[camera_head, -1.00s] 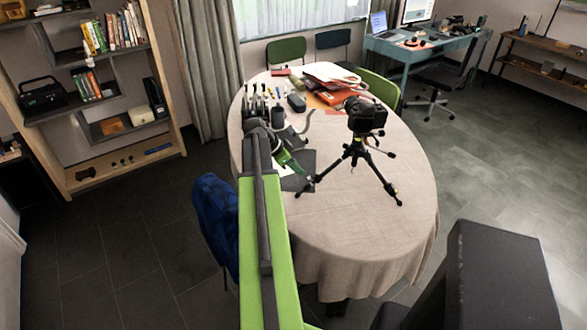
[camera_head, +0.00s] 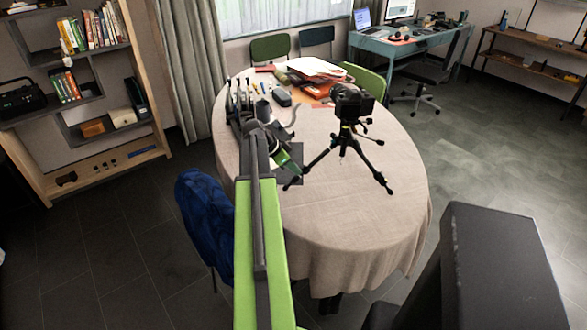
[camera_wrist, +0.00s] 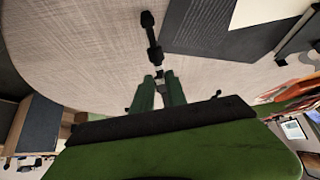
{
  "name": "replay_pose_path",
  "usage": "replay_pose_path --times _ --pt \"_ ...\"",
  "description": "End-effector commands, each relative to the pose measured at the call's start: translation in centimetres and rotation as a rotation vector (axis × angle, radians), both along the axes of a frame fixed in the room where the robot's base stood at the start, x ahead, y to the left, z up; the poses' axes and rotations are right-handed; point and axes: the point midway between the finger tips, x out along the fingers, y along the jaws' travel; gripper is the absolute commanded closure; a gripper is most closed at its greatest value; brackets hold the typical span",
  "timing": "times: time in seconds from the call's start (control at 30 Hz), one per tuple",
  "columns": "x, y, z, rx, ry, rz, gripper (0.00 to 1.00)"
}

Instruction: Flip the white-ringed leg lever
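A black tripod (camera_head: 346,146) stands on the round table (camera_head: 350,225) with a black camera (camera_head: 352,102) on top. My gripper (camera_head: 296,168) is close to the tripod's left leg (camera_head: 318,163) in the head view. In the wrist view, my gripper (camera_wrist: 159,80) has two green fingers with a gap between them. A black tripod leg (camera_wrist: 152,42) comes down to the fingertips, with a small pale ring (camera_wrist: 158,71) near the gap. I cannot make out the lever itself, nor tell whether the fingers touch the leg.
Papers and a red folder (camera_head: 312,84) lie at the table's back, with a dark case (camera_head: 282,97) nearby. A dark flat sheet (camera_wrist: 225,30) lies beside the leg in the wrist view. A blue-draped chair (camera_head: 203,225) stands at the left. The table's front is clear.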

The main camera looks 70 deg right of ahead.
Motion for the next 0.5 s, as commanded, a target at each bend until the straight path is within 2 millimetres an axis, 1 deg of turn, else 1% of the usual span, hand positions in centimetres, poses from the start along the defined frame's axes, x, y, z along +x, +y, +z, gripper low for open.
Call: replay_pose_path --times 0.03,0.1,0.5 --pt "-0.01 0.0 0.01 0.0 0.0 0.0 0.9" --pt "-0.02 0.01 0.01 0.0 0.0 0.0 1.0" --pt "-0.06 -0.02 0.11 0.0 0.0 -0.001 1.0"
